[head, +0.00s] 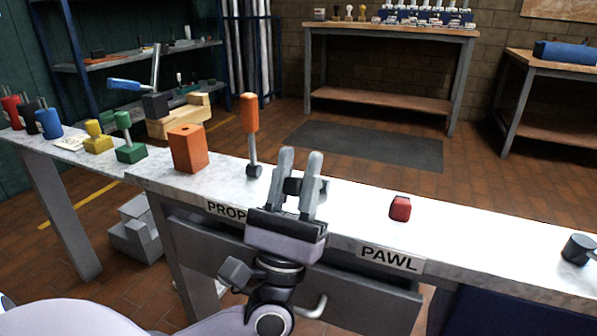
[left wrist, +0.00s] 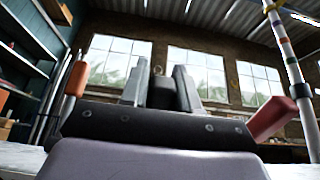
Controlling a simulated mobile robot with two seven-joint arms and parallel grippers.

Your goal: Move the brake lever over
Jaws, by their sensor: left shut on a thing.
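My left gripper (head: 300,158) points up over the front edge of the white bench. Its two grey fingers are shut on a dark block-like piece (head: 293,187), which also shows between the fingers in the left wrist view (left wrist: 160,92). I cannot tell what this piece belongs to. A lever with an orange handle (head: 249,112) stands upright on a grey stem just left of the gripper, apart from it. Its handle shows at left in the left wrist view (left wrist: 77,78). No label names the brake lever. My right gripper is not in view.
An orange block (head: 187,149) and green (head: 130,150) and yellow (head: 98,138) pieces stand to the left. A red piece (head: 400,208) and a dark knob (head: 579,249) stand to the right. Labels "PROP", partly hidden, and "PAWL" (head: 390,259) mark the front edge.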

